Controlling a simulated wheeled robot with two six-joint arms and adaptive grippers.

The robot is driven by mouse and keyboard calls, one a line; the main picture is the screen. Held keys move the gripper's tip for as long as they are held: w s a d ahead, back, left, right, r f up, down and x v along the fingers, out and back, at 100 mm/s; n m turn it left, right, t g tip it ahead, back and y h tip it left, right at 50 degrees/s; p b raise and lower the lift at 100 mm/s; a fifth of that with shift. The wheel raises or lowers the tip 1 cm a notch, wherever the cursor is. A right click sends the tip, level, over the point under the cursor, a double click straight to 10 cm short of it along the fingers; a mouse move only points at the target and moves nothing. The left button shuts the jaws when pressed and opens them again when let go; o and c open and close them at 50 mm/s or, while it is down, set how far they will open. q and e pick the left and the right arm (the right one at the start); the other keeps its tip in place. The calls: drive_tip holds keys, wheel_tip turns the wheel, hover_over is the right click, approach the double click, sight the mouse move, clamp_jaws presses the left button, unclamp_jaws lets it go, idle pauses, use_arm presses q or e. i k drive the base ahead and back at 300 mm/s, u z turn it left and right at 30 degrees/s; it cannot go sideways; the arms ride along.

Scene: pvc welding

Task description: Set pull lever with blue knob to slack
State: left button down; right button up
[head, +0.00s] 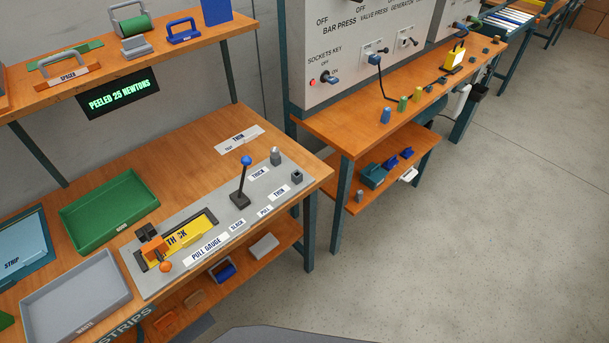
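The pull lever (242,182) stands on the grey pull gauge plate (213,217). It is a dark rod with a blue knob (246,160) on top and a dark square base (240,200). The rod is near upright, its knob slightly right of its base in the picture. The SLACK label (237,225) lies just in front of the base, and the PULL label (264,211) is to its right. Neither of my grippers shows in the head view.
On the plate, a yellow THICK piece (190,233) lies by an orange clamp (153,246). A green tray (110,210) and a grey tray (75,296) are at left. A display (118,93) reads PEELED 25 NEWTONS. Open floor (440,250) is at right.

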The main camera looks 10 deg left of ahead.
sight(246, 161)
drive_tip(key=z, duration=0.75)
drive_tip(key=k, duration=1.05)
drive_tip(key=z, duration=0.95)
drive_tip(key=i, duration=1.7)
drive_tip(key=u, duration=1.4)
drive_tip(key=i, duration=0.8)
drive_tip(key=u, duration=0.8)
